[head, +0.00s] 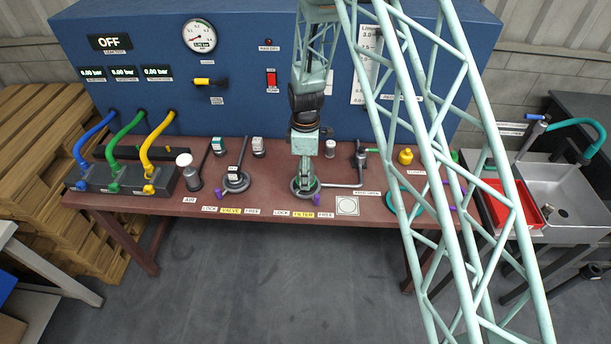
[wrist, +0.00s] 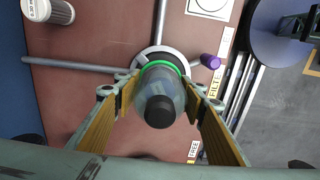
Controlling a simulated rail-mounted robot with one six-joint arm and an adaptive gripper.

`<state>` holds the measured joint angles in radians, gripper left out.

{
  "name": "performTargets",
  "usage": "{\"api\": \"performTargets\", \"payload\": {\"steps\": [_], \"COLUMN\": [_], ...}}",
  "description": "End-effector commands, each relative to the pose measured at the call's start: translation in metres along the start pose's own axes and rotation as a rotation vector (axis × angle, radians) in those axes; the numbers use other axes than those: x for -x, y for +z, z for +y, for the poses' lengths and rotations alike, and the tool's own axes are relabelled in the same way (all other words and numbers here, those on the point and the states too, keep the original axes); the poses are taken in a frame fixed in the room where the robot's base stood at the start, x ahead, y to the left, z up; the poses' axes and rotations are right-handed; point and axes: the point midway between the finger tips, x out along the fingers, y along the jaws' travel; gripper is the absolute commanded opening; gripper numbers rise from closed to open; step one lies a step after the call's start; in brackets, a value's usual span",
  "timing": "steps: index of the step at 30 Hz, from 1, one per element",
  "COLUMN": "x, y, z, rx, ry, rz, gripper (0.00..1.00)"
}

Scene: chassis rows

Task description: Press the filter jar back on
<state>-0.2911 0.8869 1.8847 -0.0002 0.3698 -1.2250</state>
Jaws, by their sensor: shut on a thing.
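The filter jar (wrist: 165,97) is a smoky clear cylinder with a black end cap, seen nearly end-on in the wrist view. My gripper (wrist: 163,88) is shut on it, with one yellow-padded finger on each side. A green ring (wrist: 183,68) shows behind the jar, against the round silver filter base (wrist: 158,51). I cannot tell whether jar and base touch fully. In the head view my gripper (head: 306,184) points down over the filter station on the red-brown bench, and hides most of the jar. A purple lever knob (wrist: 211,61) sticks out beside the base, near the FILTER label (wrist: 215,84).
Metal pipes (wrist: 85,63) run out from the base. A white canister (wrist: 48,11) stands nearby. The valve station (head: 236,182) is to the left, and a yellow knob (head: 405,156) to the right. The blue panel (head: 130,30) rises behind the bench (head: 260,204).

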Motion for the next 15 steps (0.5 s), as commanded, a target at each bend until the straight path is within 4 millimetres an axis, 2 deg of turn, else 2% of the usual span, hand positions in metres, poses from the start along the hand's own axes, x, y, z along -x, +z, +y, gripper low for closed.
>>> {"api": "performTargets", "payload": {"steps": [15], "x": [-0.0101], "y": [0.0001], "z": [-0.0001], "rx": [0.0], "ry": [0.0], "rz": [0.0], "gripper": [0.26]}}
